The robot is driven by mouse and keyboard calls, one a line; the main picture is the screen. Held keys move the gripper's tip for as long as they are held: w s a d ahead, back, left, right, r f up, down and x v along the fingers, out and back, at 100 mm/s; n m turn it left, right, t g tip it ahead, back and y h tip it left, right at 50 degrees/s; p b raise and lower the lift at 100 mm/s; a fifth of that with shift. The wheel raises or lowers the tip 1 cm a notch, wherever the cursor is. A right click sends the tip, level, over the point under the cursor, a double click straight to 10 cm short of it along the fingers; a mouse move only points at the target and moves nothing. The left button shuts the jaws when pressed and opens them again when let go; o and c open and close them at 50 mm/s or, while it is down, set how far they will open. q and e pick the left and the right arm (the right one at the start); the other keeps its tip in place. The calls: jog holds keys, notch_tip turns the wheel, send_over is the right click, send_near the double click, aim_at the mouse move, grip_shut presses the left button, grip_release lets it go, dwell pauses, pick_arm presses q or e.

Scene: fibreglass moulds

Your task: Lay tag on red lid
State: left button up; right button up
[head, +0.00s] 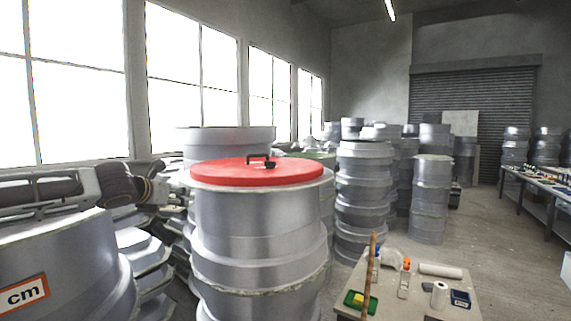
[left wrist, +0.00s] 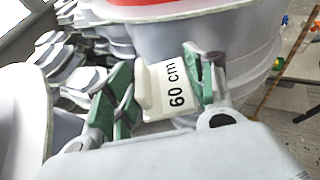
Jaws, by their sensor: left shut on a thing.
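The red lid (head: 258,171), round with a black handle, lies on top of a tall grey mould stack (head: 258,230) in the head view. Its red edge shows at the top of the left wrist view (left wrist: 140,3). My left gripper (head: 180,196) is left of that stack, near the lid's left edge and a little lower. In the left wrist view its green-padded fingers (left wrist: 165,92) are shut on a white tag reading "60 cm" (left wrist: 174,88). The tag is apart from the lid; it cannot be made out clearly in the head view. My right gripper is not in view.
A grey mould (head: 70,265) with an orange-edged "cm" label (head: 24,293) stands at the left front. More mould stacks (head: 362,200) stand behind. A small table (head: 415,268) with bottles and rolls is at the lower right. The lid's top is clear except for its handle.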

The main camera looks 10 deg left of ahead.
pick_arm(q)
notch_tip(320, 180, up, 9)
jog(key=d, duration=0.1)
notch_tip(320, 180, up, 9)
send_over(176, 208)
jog(key=s+d, duration=0.1)
jog(key=d, duration=0.3)
jog(key=s+d+r, duration=0.2)
jog(key=d+r, duration=0.2)
jog(key=d, duration=0.1)
jog(key=s+d+f+m+h, duration=0.2)
jog(key=d+f+h, duration=0.1)
jog(key=d+f, duration=0.2)
jog(key=shift+s+d+p, duration=0.2)
jog(key=shift+d+p, duration=0.2)
jog(key=shift+d, duration=0.9)
